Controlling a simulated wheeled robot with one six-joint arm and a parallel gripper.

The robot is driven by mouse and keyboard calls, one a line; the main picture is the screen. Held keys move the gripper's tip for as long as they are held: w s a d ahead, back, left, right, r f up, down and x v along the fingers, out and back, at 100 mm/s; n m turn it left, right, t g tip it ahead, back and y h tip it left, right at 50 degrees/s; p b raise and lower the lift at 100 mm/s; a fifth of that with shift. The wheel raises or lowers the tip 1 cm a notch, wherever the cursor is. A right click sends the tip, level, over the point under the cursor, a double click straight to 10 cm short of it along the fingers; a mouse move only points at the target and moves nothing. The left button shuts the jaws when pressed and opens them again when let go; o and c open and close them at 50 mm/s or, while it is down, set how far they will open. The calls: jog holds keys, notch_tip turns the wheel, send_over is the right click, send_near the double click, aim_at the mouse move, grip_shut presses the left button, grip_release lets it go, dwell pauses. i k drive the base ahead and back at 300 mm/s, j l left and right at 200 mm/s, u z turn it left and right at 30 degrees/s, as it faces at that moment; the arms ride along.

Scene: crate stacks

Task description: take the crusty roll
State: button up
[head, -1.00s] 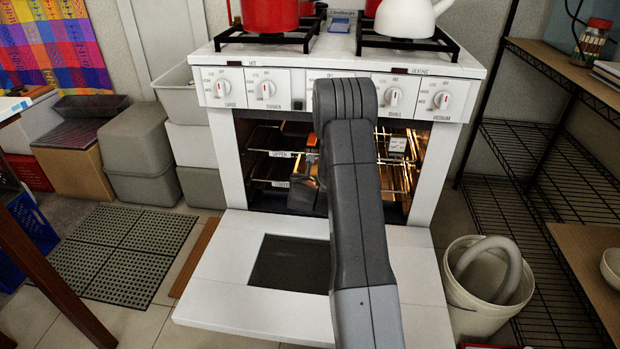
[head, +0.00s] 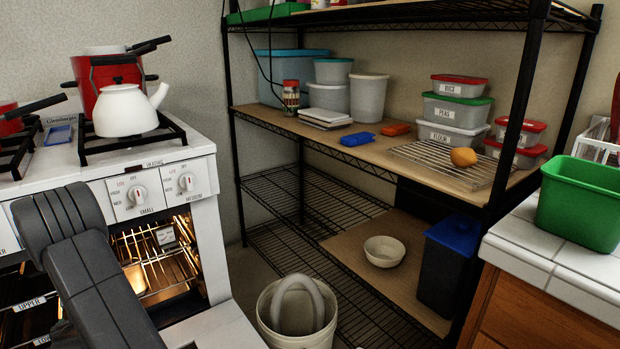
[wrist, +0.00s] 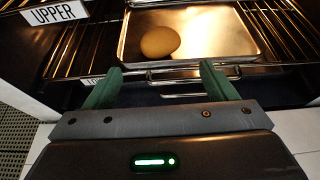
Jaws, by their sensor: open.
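A round, light brown roll (wrist: 160,42) sits on a shiny metal tray (wrist: 235,45) on an oven rack in the wrist view. My gripper (wrist: 159,82) is just in front of the tray, with its two green fingers apart and nothing between them. The roll lies beyond the fingertips, roughly in line with the gap and not touched. A second round, golden-brown roll or bun (head: 463,157) rests on a wire cooling rack (head: 430,160) on the right shelf in the head view. I cannot tell which one is crusty. My gripper is outside the head view.
The oven's wire racks (wrist: 75,50) surround the tray, with an "UPPER" label (wrist: 55,12) at left. The stove (head: 165,165) carries a white kettle (head: 125,110). A white bucket (head: 262,320) stands on the floor beside it. A green bin (head: 580,210) is on the right counter.

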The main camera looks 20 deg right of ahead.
aim_at(461, 157)
jog(key=z, duration=1.9)
